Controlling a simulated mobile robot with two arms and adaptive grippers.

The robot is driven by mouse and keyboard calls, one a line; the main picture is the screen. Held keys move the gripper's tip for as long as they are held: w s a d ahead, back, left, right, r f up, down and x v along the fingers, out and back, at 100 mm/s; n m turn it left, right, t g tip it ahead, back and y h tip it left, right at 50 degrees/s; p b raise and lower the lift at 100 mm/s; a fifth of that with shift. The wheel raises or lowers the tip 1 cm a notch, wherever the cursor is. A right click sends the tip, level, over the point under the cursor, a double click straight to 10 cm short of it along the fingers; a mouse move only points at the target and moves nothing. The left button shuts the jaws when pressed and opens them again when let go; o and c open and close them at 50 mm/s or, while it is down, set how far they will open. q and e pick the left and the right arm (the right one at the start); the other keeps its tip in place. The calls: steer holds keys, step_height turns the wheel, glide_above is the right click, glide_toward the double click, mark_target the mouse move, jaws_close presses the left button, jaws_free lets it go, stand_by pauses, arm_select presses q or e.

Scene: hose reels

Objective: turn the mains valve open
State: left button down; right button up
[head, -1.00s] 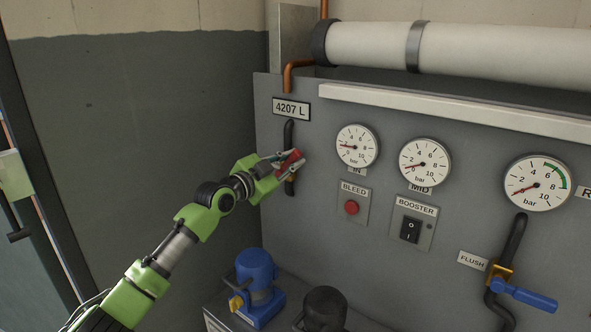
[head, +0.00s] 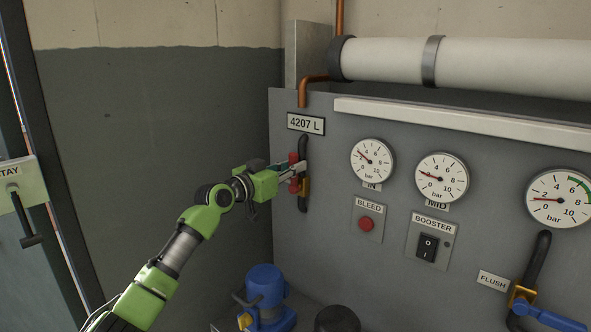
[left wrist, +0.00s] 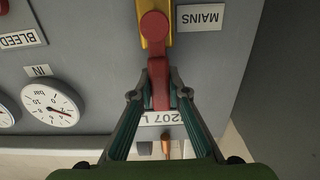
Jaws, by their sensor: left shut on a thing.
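The mains valve has a red lever (head: 293,160) and a brass body (head: 304,188) on the black vertical pipe under the 4207 L plate. The lever stands about upright, in line with the pipe. In the left wrist view, the red lever (left wrist: 157,68) runs from its round pivot on the yellow brass body (left wrist: 150,4) to between my fingers. A MAINS label (left wrist: 200,17) is beside it. My left gripper (head: 287,172) is shut on the lever near its free end, one finger on each side (left wrist: 159,94). My right gripper is not in view.
The IN gauge (head: 372,162), MID gauge (head: 441,178) and red BLEED button (head: 366,224) are right of the valve. The BOOSTER switch (head: 427,247) and blue FLUSH lever (head: 548,319) lie farther right. A blue pump (head: 266,290) stands below. A dark wall is at left.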

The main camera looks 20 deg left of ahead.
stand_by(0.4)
arm_select(q)
steer(key=c, duration=1.9)
jaws_free()
steer(key=v, duration=1.2)
steer(key=shift+a, duration=0.1)
